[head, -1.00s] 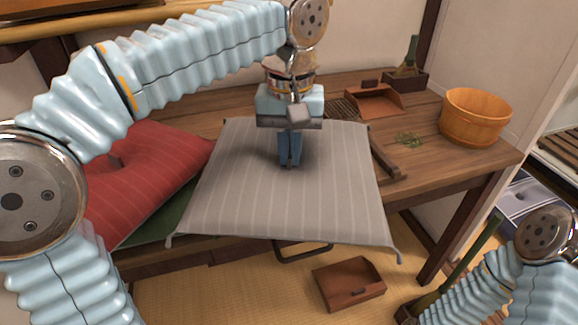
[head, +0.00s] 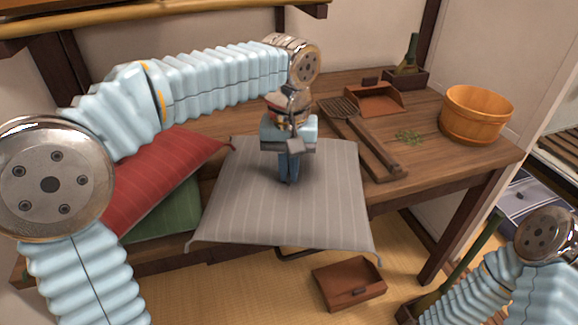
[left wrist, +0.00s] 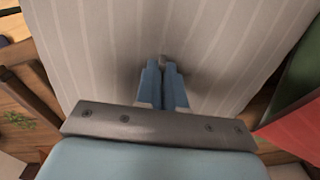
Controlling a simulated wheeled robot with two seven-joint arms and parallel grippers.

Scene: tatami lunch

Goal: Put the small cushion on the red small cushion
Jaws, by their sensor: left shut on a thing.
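The grey striped small cushion (head: 275,205) is held by my left gripper (head: 288,182), which is shut on the middle of its top. The cushion hangs level over the table's front edge. In the left wrist view the fingers (left wrist: 163,88) pinch a small knob on the grey cushion (left wrist: 215,40). The red small cushion (head: 165,175) lies at the left, partly behind my left arm, on top of a green cushion (head: 165,215). The red cushion also shows at the right edge of the left wrist view (left wrist: 298,133). My right arm is at the lower right; its gripper is out of sight.
The wooden table (head: 440,165) bears a wooden bucket (head: 476,115), a brown dustpan (head: 374,99), a long-handled wooden tool (head: 368,145) and green scraps (head: 409,137). A brown dustpan-like tray (head: 349,284) lies on the tatami floor. A shelf (head: 170,18) runs above at the left.

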